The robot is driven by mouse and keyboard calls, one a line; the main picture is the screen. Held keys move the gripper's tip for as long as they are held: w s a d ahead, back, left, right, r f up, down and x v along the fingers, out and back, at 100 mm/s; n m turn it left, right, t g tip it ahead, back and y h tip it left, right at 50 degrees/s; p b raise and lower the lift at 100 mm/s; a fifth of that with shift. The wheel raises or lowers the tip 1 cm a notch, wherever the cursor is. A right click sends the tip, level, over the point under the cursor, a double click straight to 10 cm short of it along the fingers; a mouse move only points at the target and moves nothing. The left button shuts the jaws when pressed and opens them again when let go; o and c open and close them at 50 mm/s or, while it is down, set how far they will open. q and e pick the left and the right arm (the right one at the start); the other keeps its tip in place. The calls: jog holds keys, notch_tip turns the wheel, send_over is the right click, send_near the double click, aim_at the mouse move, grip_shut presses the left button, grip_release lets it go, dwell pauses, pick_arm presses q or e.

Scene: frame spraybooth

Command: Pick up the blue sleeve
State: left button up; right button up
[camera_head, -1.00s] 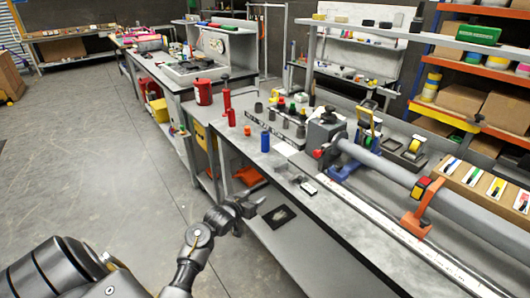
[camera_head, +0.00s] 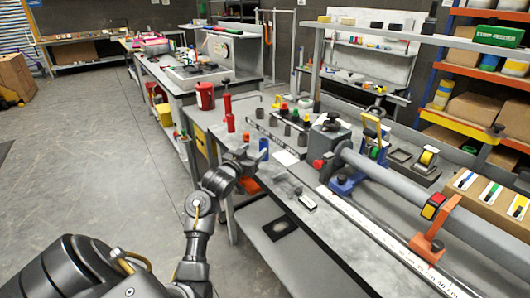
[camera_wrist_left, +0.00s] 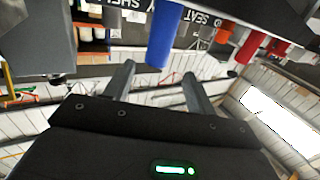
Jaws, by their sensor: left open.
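The blue sleeve (camera_head: 263,148) stands upright on the grey bench, near its left edge. My left gripper (camera_head: 246,158) is open and empty, just to the left of the sleeve and partly in front of it. In the left wrist view, which appears upside down, the blue sleeve (camera_wrist_left: 164,36) lies beyond the two spread fingertips of the left gripper (camera_wrist_left: 157,76), in line with the gap between them. I cannot tell whether a finger touches it. My right gripper is not in view.
A red bottle-shaped item (camera_head: 229,113) stands left of and behind the sleeve, with a small red cylinder (camera_head: 246,137) close by. A row of grey sleeves and coloured caps (camera_head: 284,128) stands behind. A grey pipe in a vise (camera_head: 385,172) occupies the bench to the right.

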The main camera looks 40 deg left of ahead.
aim_at(262, 144)
pick_arm(q)
jog(key=shift+w+r, duration=0.15)
jog(key=shift+w, duration=0.2)
jog(key=w, duration=0.4)
jog(key=shift+a+p, duration=0.25)
jog(key=shift+p, duration=0.1)
jog(key=shift+w+f, duration=0.2)
jog(key=shift+w, duration=0.2)
jog(key=shift+a, duration=0.1)
jog(key=shift+r, duration=0.1)
jog(key=c, duration=1.2)
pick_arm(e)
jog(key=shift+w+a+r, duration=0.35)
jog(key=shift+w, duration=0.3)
